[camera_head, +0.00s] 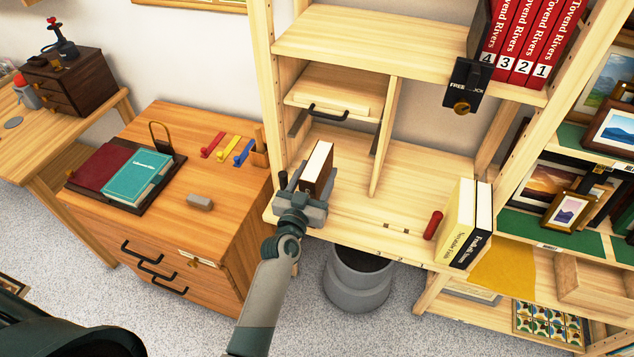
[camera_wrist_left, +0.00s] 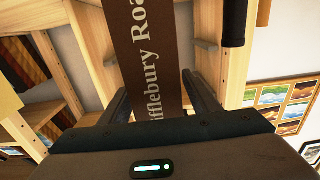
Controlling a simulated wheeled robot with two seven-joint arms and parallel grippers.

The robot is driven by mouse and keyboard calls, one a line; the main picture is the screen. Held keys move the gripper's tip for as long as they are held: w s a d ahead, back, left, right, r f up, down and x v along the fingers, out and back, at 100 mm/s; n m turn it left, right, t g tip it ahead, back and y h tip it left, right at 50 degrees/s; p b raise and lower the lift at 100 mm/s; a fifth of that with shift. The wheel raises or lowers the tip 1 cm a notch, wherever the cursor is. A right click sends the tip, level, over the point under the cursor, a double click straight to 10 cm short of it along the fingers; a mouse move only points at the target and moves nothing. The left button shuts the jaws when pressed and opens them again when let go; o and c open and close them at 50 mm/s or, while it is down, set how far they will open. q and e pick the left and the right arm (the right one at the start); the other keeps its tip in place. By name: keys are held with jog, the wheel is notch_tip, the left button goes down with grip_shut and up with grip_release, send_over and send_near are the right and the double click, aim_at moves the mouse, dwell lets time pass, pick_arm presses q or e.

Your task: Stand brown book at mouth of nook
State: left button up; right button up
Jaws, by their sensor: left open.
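The brown book (camera_head: 318,168) stands upright on the lower shelf of the wooden unit, its pale page edges facing up. It stands at the front of the nook (camera_head: 333,150), the left bay below a small drawer. My left gripper (camera_head: 302,190) is at the book in the head view, with its fingers open. In the left wrist view, the brown spine (camera_wrist_left: 152,55) with pale lettering rises between the two open fingers (camera_wrist_left: 160,95), with a gap visible on the right side. My right gripper is not in view.
A wooden divider (camera_head: 385,140) bounds the nook on the right. A grey bin (camera_head: 358,280) is below. A desk (camera_head: 225,215) with books and a stapler-like grey object is left.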

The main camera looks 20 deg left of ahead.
pick_arm(q)
jog(key=shift+w, duration=0.2)
dwell(0.3)
grip_shut()
jog(key=shift+r, duration=0.1)
jog(key=shift+r, duration=0.2)
